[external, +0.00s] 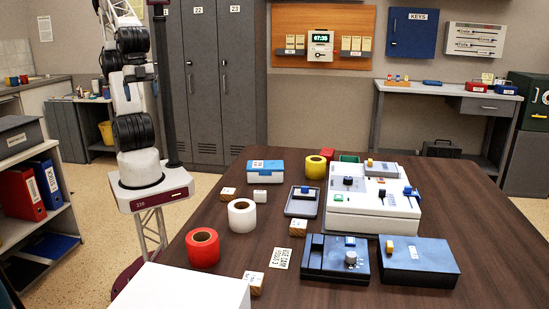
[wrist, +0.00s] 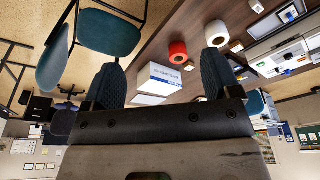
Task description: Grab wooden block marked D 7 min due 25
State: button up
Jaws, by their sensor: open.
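Small wooden blocks with printed labels lie on the dark table in the external view: one at the left (external: 227,193), one near the middle (external: 298,228) and one at the front (external: 253,282). Their labels are too small to read, so I cannot tell which is marked D. My gripper (wrist: 162,62) shows in the wrist view, its two dark fingers spread wide with nothing between them. A small block (wrist: 237,46) also shows in the wrist view beside the white roll.
On the table (external: 420,295) are a red roll (external: 202,247), a white roll (external: 242,215), a yellow roll (external: 315,167), a white box (external: 190,290), a white machine (external: 365,213) and dark blue boxes (external: 420,262). Chairs (wrist: 108,32) stand beside the table in the wrist view.

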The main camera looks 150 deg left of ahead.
jog(key=shift+w, duration=0.1)
jog(key=w+f+n+h, duration=0.3)
jog(key=w+n, duration=0.1)
jog(key=w, duration=0.7)
jog(key=w+d+f+n+h, duration=0.1)
jog(key=w+f+n+h, duration=0.3)
jog(key=w, duration=0.6)
jog(key=w+f+n+h, duration=0.25)
jog(key=w+n, duration=0.25)
jog(key=w, duration=0.6)
jog(key=n+t, duration=0.7)
jog(key=n, duration=0.7)
send_near(253, 274)
jog(key=shift+x, duration=1.15)
jog(key=shift+x, duration=1.3)
jog(key=shift+w+d, duration=0.1)
jog(key=shift+d, duration=0.05)
